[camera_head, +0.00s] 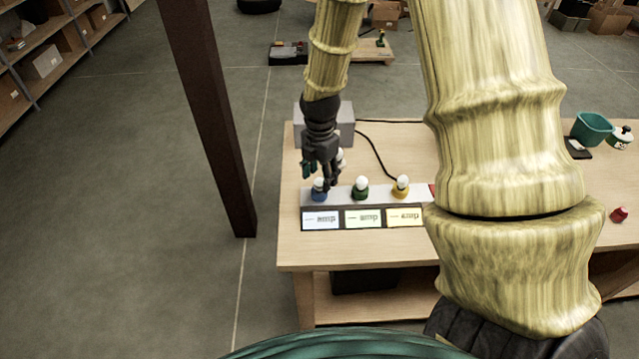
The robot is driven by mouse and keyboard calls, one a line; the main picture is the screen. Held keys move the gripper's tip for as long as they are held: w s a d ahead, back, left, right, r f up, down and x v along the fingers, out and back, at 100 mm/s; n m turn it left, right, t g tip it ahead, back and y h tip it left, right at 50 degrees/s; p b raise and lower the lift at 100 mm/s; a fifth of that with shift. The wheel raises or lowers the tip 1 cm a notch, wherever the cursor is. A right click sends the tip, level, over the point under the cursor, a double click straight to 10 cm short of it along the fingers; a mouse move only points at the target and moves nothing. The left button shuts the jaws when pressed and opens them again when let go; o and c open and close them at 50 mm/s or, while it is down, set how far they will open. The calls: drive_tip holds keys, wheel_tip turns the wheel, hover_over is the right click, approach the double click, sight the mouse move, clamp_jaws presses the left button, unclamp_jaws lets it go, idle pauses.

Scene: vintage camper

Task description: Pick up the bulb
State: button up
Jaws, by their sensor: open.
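A white bulb (319,184) sits upright in a blue socket (319,195) at the left end of a light strip on the wooden table. A second bulb (361,182) stands in a green socket, and a third bulb (401,180) in a yellow socket. My gripper (322,173) is open and points down, right over or around the top of the blue-socket bulb. I cannot tell whether the fingers touch it. A small white shape shows just right of the gripper, partly hidden by it.
Labelled panels (363,218) lie in front of the sockets on the table (345,250). A grey box (343,120) with a black cable stands behind. A teal bin (591,129), a mug (621,137) and a red object (619,214) are at right. My arm hides the table's middle.

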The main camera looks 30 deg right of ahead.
sight(319, 179)
drive_tip(key=shift+w+f+p, duration=0.1)
drive_tip(key=shift+f+p, duration=0.5)
drive_tip(key=shift+f, duration=1.15)
drive_tip(key=c, duration=1)
